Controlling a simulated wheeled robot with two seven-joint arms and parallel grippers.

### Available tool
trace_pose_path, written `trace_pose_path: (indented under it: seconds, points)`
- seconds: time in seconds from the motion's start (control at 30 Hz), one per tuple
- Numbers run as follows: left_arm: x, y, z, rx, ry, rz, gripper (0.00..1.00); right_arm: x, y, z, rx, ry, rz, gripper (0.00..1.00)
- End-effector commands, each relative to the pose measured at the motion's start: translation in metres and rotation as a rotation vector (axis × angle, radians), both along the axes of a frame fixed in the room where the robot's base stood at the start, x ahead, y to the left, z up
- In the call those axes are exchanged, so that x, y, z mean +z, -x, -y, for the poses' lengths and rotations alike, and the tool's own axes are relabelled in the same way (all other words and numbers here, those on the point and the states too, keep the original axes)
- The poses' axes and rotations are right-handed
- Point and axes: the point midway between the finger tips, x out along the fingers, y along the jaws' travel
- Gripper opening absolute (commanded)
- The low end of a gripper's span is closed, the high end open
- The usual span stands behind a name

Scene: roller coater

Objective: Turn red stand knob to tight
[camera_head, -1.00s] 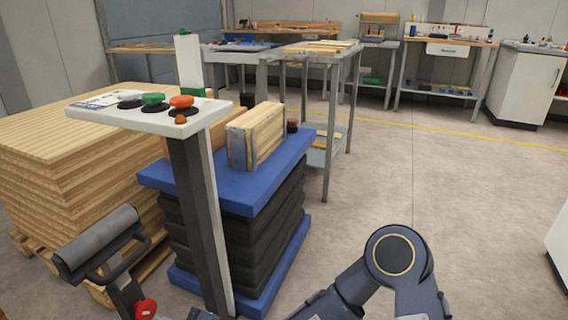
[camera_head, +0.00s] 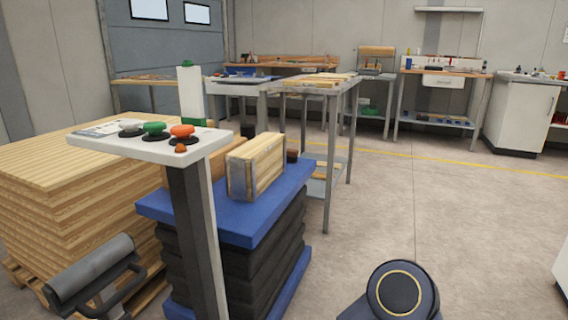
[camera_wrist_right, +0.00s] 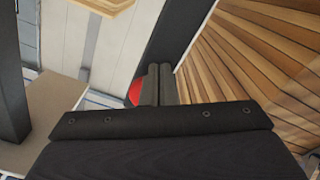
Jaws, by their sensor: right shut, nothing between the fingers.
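A red rounded knob (camera_wrist_right: 134,92) shows in the right wrist view, just left of my right gripper's fingertips and partly hidden behind them. I cannot tell whether they touch it. My right gripper (camera_wrist_right: 159,72) is shut, its two dark fingers together with nothing between them. A dark post (camera_wrist_right: 180,35) runs up and to the right beyond the fingers. In the head view, the roller stand's grey roller (camera_head: 90,271) and black handle are at the lower left; the stand's lower part is cut off and the red knob is out of frame. My left gripper is in neither view.
Behind are a plank stack (camera_head: 50,150) and a blue lift table (camera_head: 230,215) carrying wood blocks. Floor at the right (camera_head: 480,230) is clear.

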Motion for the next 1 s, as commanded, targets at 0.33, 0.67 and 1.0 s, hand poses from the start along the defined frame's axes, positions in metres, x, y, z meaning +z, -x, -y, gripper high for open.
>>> trace_pose_path:
  seconds: [0.33,0.67,1.0]
  points:
    - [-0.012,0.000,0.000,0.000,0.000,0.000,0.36,-0.005,0.007,0.018,-0.001,0.003,0.000,0.00]
    - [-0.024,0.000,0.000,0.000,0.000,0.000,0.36,-0.006,0.020,0.052,-0.003,0.006,-0.003,0.00]
    - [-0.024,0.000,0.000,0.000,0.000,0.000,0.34,-0.005,0.022,0.056,-0.002,0.005,-0.005,0.00]
